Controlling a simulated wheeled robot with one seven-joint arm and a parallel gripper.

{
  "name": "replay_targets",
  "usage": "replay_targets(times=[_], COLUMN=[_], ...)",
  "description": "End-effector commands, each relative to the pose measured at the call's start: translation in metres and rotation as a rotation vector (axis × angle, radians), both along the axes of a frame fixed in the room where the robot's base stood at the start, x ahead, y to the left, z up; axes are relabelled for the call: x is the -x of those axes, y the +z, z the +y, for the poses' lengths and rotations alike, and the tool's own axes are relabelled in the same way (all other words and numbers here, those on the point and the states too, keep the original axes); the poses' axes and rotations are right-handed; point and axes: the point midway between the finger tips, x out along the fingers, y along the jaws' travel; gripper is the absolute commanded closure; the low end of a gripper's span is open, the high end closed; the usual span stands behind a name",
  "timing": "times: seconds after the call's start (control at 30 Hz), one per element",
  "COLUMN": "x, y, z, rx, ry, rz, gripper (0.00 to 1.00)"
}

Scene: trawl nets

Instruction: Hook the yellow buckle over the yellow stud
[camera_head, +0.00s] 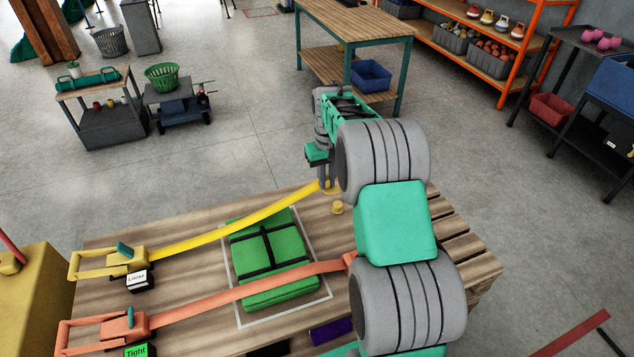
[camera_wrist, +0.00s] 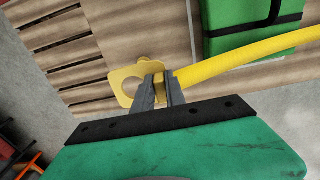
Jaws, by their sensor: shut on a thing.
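My gripper (camera_head: 326,182) is shut on the yellow buckle (camera_head: 333,188) at the end of the yellow strap (camera_head: 240,223). In the wrist view my gripper (camera_wrist: 161,88) pinches the buckle (camera_wrist: 118,76) beside its round hole. The strap (camera_wrist: 235,62) runs off to the right there. The yellow stud (camera_head: 337,208) stands on the wooden pallet top, just nearer the camera than the buckle. The buckle looks apart from it and above the wood; the exact height is unclear. In the wrist view a yellow piece, seemingly the stud (camera_wrist: 147,65), shows at the buckle's edge.
A green strapped bundle (camera_head: 268,260) lies on the pallet (camera_head: 190,265). An orange strap (camera_head: 250,286) crosses it, its right end partly hidden by my arm. The yellow ratchet (camera_head: 127,260) has a "Loose" sign (camera_head: 137,279); the orange ratchet (camera_head: 125,325) a "Tight" sign (camera_head: 136,351).

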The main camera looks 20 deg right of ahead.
Motion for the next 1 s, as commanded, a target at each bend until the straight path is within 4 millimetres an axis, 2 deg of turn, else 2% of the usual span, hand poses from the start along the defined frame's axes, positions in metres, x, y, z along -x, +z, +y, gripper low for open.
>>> replay_targets(times=[0.03, 0.6, 0.8, 1.0], x=[0.001, 0.001, 0.001, 0.001], y=[-0.017, -0.101, -0.115, -0.116], z=[0.001, 0.002, 0.002, 0.002], rx=[-0.001, -0.001, 0.0, 0.0], ry=[0.001, 0.001, 0.001, 0.001], rz=[0.005, 0.004, 0.002, 0.002], gripper=[1.0, 1.0, 1.0, 1.0])
